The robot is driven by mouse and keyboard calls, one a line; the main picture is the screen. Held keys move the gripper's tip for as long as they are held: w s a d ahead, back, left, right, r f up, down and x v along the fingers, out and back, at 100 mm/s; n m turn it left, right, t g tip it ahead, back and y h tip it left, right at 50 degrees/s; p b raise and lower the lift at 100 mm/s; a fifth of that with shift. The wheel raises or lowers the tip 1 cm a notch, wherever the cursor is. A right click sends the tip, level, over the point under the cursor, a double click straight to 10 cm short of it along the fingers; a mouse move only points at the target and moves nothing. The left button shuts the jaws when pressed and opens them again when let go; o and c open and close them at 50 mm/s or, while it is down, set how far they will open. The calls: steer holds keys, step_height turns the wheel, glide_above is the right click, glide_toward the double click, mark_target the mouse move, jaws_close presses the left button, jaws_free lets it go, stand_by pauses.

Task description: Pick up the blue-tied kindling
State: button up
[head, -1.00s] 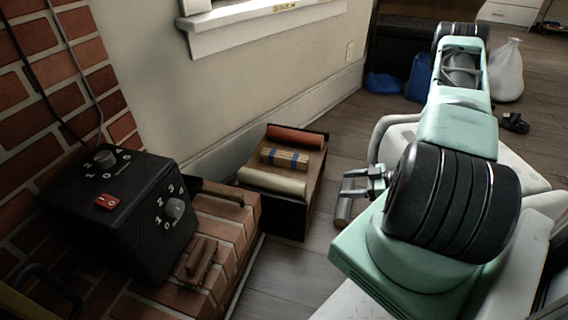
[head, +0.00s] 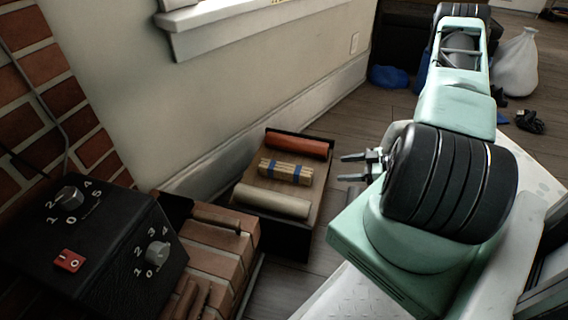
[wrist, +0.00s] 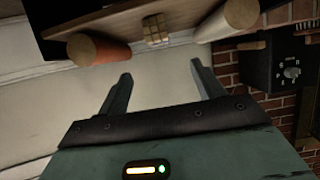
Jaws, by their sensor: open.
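The blue-tied kindling (head: 286,171) is a small bundle of pale sticks with two blue bands. It lies on top of a wooden-topped box (head: 312,195), between an orange-red roll (head: 297,145) and a cream roll (head: 270,201). My gripper (head: 342,168) is open and empty, to the right of the box, fingers pointing left toward the bundle and apart from it. In the wrist view the kindling (wrist: 155,28) shows end-on beyond the open fingertips, roughly between them, with a gap. The orange roll (wrist: 97,49) is at its left there and the cream roll (wrist: 229,22) at its right.
A black control box (head: 95,240) with dials and a red switch stands at left by the brick hearth (head: 232,255). The wall (head: 240,100) and window sill run behind the box. Blue (head: 388,77) and white bags (head: 515,65) lie farther back on the floor.

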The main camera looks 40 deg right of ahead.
steer(key=b, duration=0.6)
glide_toward(299, 170)
steer(key=x, duration=0.5)
steer(key=shift+d+f, duration=0.1)
steer(key=shift+f, duration=0.3)
steer(key=b+x, duration=0.2)
steer(key=x, duration=0.1)
steer(key=b+x, duration=0.3)
steer(key=shift+r, duration=0.35)
steer(key=c, duration=1.2)
steer(key=shift+o, duration=0.2)
